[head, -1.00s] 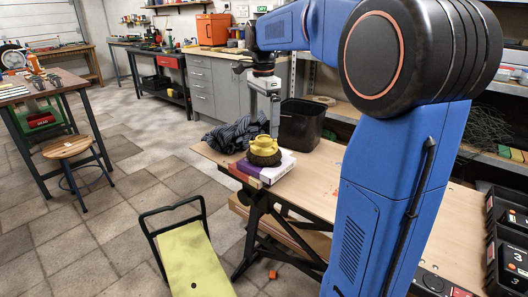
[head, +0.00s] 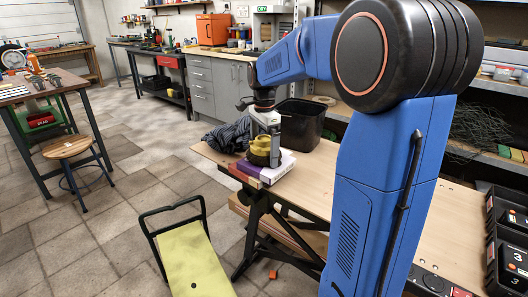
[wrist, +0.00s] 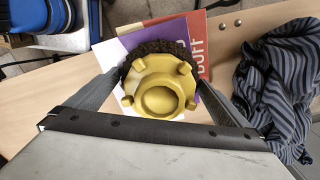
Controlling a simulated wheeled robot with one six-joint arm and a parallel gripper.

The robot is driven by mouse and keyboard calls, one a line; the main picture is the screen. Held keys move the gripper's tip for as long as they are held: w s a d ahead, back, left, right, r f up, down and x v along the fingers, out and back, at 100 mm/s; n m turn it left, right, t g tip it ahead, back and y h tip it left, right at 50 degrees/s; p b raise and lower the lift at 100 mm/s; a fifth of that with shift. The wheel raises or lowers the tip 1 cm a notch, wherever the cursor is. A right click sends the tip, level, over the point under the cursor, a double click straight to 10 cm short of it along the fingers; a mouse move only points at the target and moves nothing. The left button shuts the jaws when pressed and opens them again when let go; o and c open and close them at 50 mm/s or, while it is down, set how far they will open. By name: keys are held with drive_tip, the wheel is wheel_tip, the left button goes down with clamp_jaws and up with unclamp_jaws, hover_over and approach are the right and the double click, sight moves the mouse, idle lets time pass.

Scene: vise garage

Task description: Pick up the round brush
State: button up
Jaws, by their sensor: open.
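The round brush (wrist: 160,86) has a yellow knobbed top and dark bristles. It sits on a stack of books (wrist: 199,40) on the workbench. In the head view the brush (head: 260,147) is partly covered by my gripper (head: 266,150). My gripper is open, with its jaws lowered around the brush. In the wrist view the two fingers of my gripper (wrist: 160,92) lie on either side of the brush. I cannot tell whether the fingers touch it.
A dark striped cloth (head: 228,134) lies left of the books, and a black bin (head: 302,124) stands just behind.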

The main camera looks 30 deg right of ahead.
drive_tip(key=c, duration=0.9)
wheel_tip(320, 180, up, 10)
drive_tip(key=shift+c, duration=0.2)
drive_tip(key=o, duration=0.3)
drive_tip(key=shift+d, duration=0.1)
